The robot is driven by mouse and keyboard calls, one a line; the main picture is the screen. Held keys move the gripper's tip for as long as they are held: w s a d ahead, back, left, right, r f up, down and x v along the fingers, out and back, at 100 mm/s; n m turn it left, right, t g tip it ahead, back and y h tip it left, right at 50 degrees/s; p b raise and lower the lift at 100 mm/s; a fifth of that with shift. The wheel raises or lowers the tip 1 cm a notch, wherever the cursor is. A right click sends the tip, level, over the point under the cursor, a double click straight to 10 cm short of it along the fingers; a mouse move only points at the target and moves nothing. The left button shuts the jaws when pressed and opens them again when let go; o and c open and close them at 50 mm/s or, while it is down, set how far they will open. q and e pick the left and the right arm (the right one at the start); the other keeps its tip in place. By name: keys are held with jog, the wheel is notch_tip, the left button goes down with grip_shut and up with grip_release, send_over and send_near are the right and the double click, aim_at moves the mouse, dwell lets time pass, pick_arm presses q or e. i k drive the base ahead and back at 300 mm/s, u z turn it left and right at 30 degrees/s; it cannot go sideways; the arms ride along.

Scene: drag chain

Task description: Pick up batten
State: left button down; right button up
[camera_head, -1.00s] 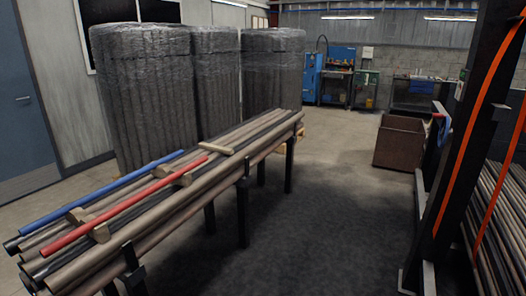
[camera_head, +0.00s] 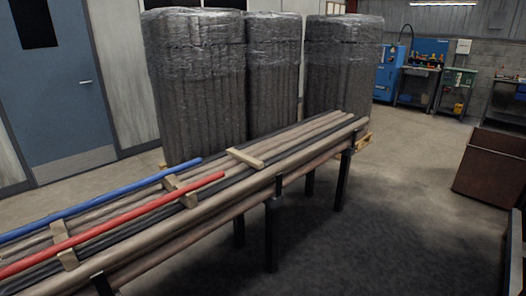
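Several wooden battens lie across the pipes on the rack. One batten (camera_head: 245,158) lies bare on top, towards the far end. Another batten (camera_head: 180,190) lies near the ends of the blue and red pipes. A third batten (camera_head: 64,246) lies at the lower left, with the red pipe (camera_head: 120,227) crossing it. The blue pipe (camera_head: 110,198) runs along the far side. Neither of my grippers shows in the view.
The pipe rack (camera_head: 272,235) stands on black legs. Wrapped pipe bundles (camera_head: 197,85) stand behind it. A brown bin (camera_head: 487,168) stands at the right. The floor (camera_head: 390,230) between rack and bin is clear. Blue workshop equipment (camera_head: 389,72) is at the back.

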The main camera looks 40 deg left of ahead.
aim_at(256, 163)
jog(key=u, duration=0.25)
jog(key=i, duration=1.2)
jog(key=u, duration=1.2)
jog(key=i, duration=0.75)
jog(key=u, duration=0.95)
